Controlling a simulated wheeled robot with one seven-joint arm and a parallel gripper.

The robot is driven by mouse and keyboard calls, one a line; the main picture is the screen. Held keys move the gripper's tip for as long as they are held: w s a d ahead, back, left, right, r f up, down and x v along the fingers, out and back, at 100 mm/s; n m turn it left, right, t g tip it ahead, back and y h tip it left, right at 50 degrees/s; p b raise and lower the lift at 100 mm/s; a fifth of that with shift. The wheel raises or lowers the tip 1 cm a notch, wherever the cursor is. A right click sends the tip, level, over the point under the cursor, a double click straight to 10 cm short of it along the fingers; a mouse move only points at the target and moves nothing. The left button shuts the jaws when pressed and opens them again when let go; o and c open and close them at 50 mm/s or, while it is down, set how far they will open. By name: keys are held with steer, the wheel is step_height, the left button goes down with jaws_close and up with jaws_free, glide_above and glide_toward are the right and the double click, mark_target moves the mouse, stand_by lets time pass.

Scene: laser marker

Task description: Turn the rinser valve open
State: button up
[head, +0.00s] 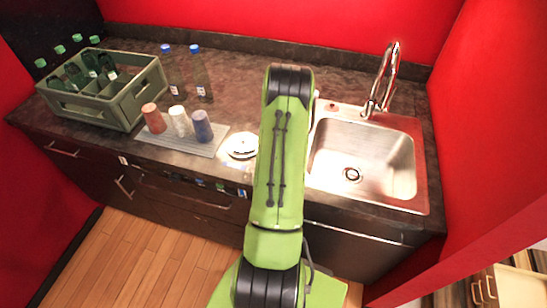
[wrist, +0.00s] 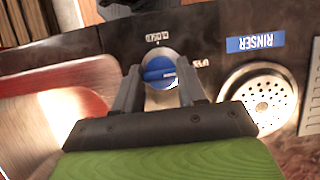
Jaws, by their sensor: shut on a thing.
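The rinser valve is a blue knob (wrist: 158,72) on a pale round base, set in a dark panel in the wrist view. My gripper (wrist: 160,88) has one finger on each side of the knob and is shut on it. The knob's white mark points toward the right finger. Small white lettering stands above and to the right of the knob, too blurred to read surely. A blue label (wrist: 256,43) reads RINSER upside down. The perforated metal rinser disc (wrist: 258,100) lies right of my gripper. In the head view my arm hides the gripper and the knob.
In the head view, the rinser (head: 242,146) sits left of my arm, and a sink (head: 362,150) with a tall faucet (head: 383,75) is at right. A ribbed mat (head: 180,143) holds three cups. A green bottle crate (head: 105,95) and two bottles stand farther left.

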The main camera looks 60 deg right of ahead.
stand_by(0.5)
steer(key=o, duration=1.1)
steer(key=shift+c, duration=0.2)
steer(key=p+v, duration=0.2)
steer(key=v, duration=1.3)
steer(key=shift+d+r, duration=0.25)
steer(key=shift+r, duration=0.1)
